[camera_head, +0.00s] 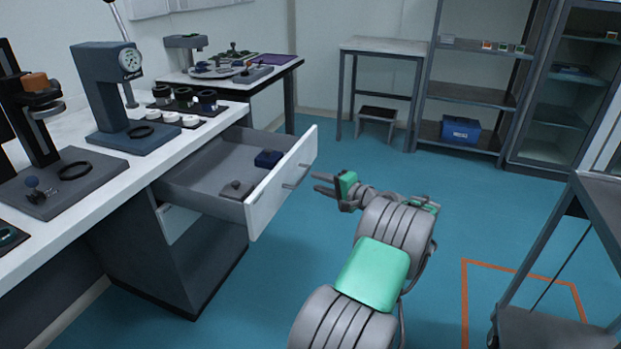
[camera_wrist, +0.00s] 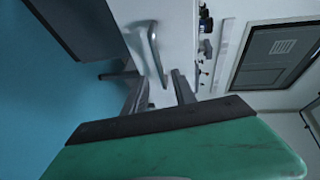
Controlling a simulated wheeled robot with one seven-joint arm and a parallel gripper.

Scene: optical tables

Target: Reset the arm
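My arm reaches forward from the bottom of the head view. My gripper (camera_head: 319,183) is open, its two fingers apart, and points left at the open drawer's white front (camera_head: 282,185). It is just right of the drawer handle (camera_head: 297,177). In the wrist view my gripper (camera_wrist: 159,88) has an empty gap between its fingers. The metal handle (camera_wrist: 153,50) shows just beyond the fingertips, and I cannot tell whether they touch it.
The open drawer holds a dark blue box (camera_head: 268,158) and a grey piece (camera_head: 236,189). The white bench (camera_head: 150,150) carries instruments on the left. A grey rack (camera_head: 598,200) stands at the right. The blue floor (camera_head: 340,155) beyond my gripper is clear.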

